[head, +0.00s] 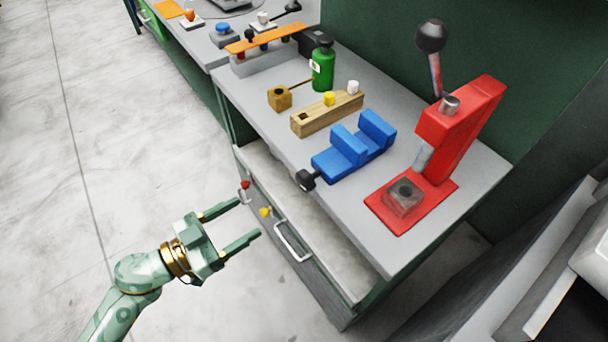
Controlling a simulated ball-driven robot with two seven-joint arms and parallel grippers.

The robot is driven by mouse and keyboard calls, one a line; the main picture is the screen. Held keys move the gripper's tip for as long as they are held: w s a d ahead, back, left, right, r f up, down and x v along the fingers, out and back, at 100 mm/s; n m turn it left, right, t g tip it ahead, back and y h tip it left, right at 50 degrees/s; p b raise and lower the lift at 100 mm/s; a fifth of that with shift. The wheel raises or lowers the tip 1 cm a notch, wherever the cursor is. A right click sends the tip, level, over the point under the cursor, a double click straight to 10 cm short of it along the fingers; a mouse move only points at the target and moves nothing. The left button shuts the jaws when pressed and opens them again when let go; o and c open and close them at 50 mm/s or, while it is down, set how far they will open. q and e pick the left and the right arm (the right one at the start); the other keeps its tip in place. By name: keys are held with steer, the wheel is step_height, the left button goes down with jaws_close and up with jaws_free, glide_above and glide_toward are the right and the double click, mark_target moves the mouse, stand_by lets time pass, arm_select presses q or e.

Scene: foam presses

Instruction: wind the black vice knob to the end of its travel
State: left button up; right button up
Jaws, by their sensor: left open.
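The blue vice (343,158) sits on the grey bench top, with its two upright jaws apart. Its black knob (306,180) sticks out over the front edge of the bench, at the vice's lower left end. My left gripper (249,219) comes in from the lower left, with its two fingers spread and nothing between them. It is in front of the bench, left of and below the black knob in the picture, and apart from it. My right gripper is not in view.
A red press (450,135) with a black-tipped lever stands right of the vice. A wooden block (322,117) with pegs and a green bottle (322,70) stand behind it. Below, an open drawer (292,240) juts out near my gripper. The floor at left is clear.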

mark_target(300, 183)
arm_select(q)
steer(key=b+x, duration=0.2)
steer(key=x, duration=1.3)
steer(key=shift+w+d+f, duration=0.1)
steer(key=shift+w+d, duration=0.05)
steer(key=shift+w, duration=0.05)
